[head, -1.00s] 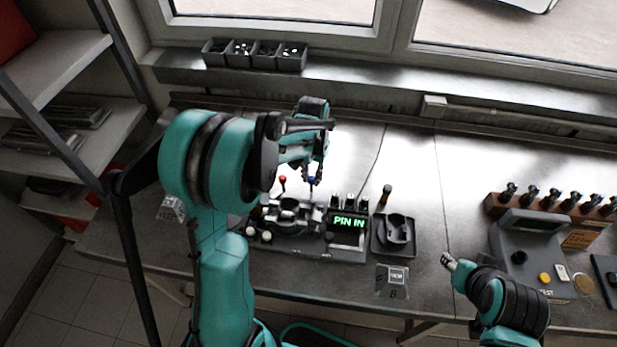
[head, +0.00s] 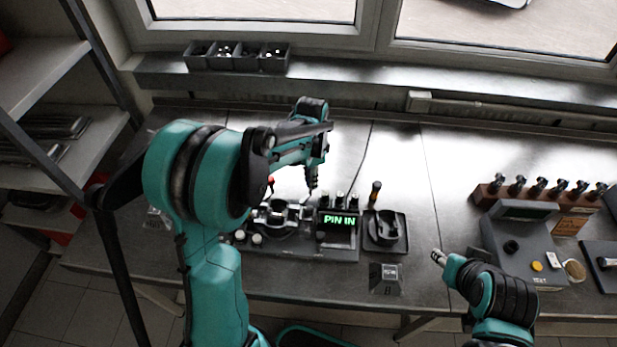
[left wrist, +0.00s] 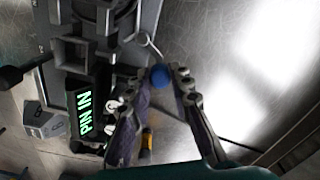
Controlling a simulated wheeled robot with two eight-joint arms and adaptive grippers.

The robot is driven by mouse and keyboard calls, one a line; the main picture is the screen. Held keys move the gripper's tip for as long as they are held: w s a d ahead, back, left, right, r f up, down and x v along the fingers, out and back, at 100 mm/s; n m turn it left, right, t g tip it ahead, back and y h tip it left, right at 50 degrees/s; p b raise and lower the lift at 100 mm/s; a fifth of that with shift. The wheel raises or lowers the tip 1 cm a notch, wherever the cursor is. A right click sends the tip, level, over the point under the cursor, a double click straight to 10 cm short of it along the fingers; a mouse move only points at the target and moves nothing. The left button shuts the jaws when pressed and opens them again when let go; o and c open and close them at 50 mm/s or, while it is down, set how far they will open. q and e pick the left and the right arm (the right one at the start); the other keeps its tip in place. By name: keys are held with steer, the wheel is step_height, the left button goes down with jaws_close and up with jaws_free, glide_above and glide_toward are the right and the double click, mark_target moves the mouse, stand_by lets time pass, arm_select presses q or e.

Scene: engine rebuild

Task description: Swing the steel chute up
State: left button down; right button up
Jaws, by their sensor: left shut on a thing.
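The engine fixture (head: 290,246) stands on the steel bench, with a steel ring-shaped clamp and a green display (head: 339,220) reading "PIN IN". The left wrist view shows its grey brackets (left wrist: 75,50) and a thin metal rod with a looped end (left wrist: 146,40). I cannot tell for sure which part is the steel chute. My left gripper (head: 312,188) points down over the fixture. In the left wrist view its fingertips (left wrist: 166,78) are closed on a blue ball knob (left wrist: 160,76). My right gripper (head: 438,257) is over the bench's front area, away from the fixture; its jaws are too small to read.
A dark tray (head: 400,243) with a part stands right of the fixture. A red knob (head: 270,181) rises behind the fixture. A grey console (head: 520,250) and a rack of dark plugs (head: 490,192) stand at the right. Bins (head: 236,62) sit on the sill.

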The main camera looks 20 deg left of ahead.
arm_select(q)
steer(key=shift+s+d+m, duration=0.1)
steer(key=shift+d+m, duration=0.05)
steer(key=shift+m, duration=0.35)
steer(key=c, duration=1.3)
jaws_free()
steer(key=shift+c, duration=0.2)
step_height(320, 180, up, 12)
